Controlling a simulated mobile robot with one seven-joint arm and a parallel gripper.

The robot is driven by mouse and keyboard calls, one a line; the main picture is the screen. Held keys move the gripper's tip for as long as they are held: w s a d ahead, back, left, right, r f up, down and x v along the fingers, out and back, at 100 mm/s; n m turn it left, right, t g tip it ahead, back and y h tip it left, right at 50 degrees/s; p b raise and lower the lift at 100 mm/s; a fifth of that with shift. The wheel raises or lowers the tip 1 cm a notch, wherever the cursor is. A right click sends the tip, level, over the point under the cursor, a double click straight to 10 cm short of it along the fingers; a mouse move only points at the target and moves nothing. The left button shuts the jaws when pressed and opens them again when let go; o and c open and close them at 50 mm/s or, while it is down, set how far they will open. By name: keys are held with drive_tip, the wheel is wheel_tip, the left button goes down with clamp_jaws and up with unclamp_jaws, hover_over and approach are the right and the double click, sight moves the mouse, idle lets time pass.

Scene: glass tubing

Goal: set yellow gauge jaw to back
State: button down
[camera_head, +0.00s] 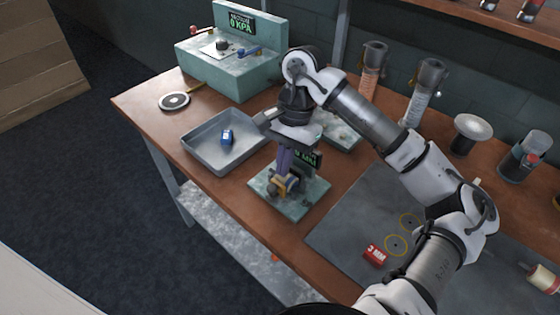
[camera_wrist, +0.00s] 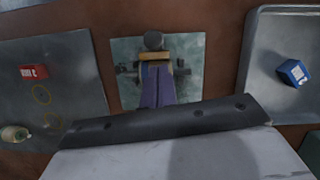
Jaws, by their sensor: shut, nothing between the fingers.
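The gauge is a pale green plate (camera_head: 306,199) with a small dark display (camera_head: 308,159) near the table's front edge. Its yellow jaw (camera_head: 277,187) sits low on the plate beside a dark rounded knob. In the wrist view, the yellow jaw (camera_wrist: 155,57) lies across a dark bar on the plate (camera_wrist: 122,50), with a round grey knob (camera_wrist: 154,40) beyond it. My gripper (camera_head: 284,175) points down with its purple-grey fingers together and empty. In the wrist view, the fingertips (camera_wrist: 157,66) are at the yellow jaw; contact cannot be told. The fingers hide part of it.
A metal tray (camera_head: 196,150) with a blue block (camera_head: 227,137) stands left of the gauge. A dark mat (camera_head: 335,222) with a red block (camera_head: 375,256) lies to the right. A green box with a display (camera_head: 240,75) stands behind.

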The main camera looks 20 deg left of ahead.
drive_tip(key=shift+s+a+f, duration=0.15)
drive_tip(key=shift+s, duration=0.6)
